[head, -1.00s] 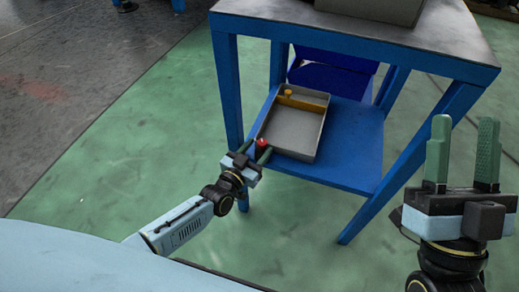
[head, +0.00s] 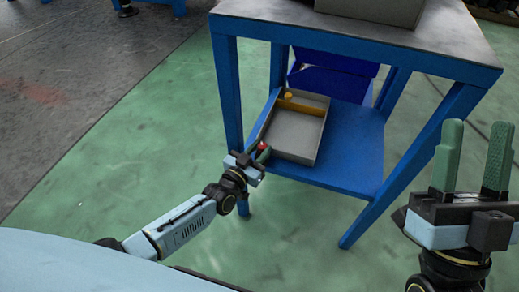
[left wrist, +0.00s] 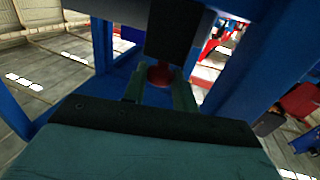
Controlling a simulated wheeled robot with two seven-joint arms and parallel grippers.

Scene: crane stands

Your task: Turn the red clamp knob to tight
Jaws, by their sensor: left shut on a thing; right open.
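The red clamp knob (head: 262,146) is a small red spot at the near left corner of a grey tray on the blue stand's lower shelf. My left gripper (head: 261,151) is at the knob, with its green fingers shut on it. In the left wrist view the knob (left wrist: 160,74) shows between the two fingers (left wrist: 160,88), just under a dark block (left wrist: 174,30). The fingers partly hide the knob in the head view, and no tight mark is readable. My right gripper (head: 477,125) is open and empty at the right, away from the knob.
The grey tray (head: 297,137) has a yellow divider (head: 305,107) and a yellow knob (head: 288,95). The blue lower shelf (head: 352,150) has bare room to the right. Blue stand legs (head: 228,90) flank the space, under a dark tabletop (head: 350,32).

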